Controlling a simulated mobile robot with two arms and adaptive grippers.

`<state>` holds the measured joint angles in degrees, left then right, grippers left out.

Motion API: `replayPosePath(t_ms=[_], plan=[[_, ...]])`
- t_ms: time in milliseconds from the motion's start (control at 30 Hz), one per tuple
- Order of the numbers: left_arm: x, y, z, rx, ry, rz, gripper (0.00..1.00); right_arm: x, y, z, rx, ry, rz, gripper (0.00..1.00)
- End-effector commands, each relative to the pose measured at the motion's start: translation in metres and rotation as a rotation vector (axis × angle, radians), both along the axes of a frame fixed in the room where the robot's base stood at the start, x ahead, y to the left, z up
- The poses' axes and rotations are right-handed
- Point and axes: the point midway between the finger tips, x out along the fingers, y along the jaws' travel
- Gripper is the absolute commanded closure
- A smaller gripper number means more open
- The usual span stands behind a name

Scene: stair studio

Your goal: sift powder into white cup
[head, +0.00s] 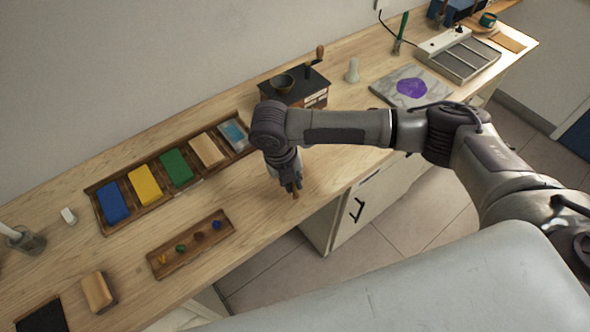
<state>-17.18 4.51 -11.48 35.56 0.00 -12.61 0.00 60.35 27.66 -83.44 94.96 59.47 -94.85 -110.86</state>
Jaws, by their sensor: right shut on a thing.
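My right gripper (292,185) points down over the front edge of the wooden worktop, left of the drawer cabinet. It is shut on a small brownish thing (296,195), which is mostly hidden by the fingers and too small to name. I cannot make out a sifter, loose powder or a clear white cup. A small white upright piece (352,71) stands on the worktop behind my arm; I cannot tell if it is a cup. A smaller white piece (68,215) is at the left. My left gripper is not in view.
A long wooden tray (125,223) holds blue, yellow, green, tan and pale blue blocks. A smaller tray (161,271) holds several small coloured pieces. A dark-topped mill (305,91) with a bowl-like hopper stands behind my wrist. A slab (385,88) with a purple patch lies right.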

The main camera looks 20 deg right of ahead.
Motion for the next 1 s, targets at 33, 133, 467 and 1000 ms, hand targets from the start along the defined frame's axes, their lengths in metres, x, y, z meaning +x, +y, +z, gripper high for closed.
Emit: replayPosePath(t_ms=[33, 133, 467, 1000], plan=[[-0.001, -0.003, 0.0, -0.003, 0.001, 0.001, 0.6, 0.002, -0.032, 0.0, -0.017, -0.001, -0.022, 1.0], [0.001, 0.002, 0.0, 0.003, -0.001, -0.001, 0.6, 0.001, -0.003, 0.0, -0.01, -0.001, -0.011, 1.0], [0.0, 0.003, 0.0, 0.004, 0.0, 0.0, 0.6, 0.002, -0.009, 0.0, -0.012, 0.0, -0.015, 1.0], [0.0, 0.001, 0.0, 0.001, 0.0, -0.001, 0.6, 0.002, -0.021, -0.001, -0.016, -0.001, -0.021, 1.0]])
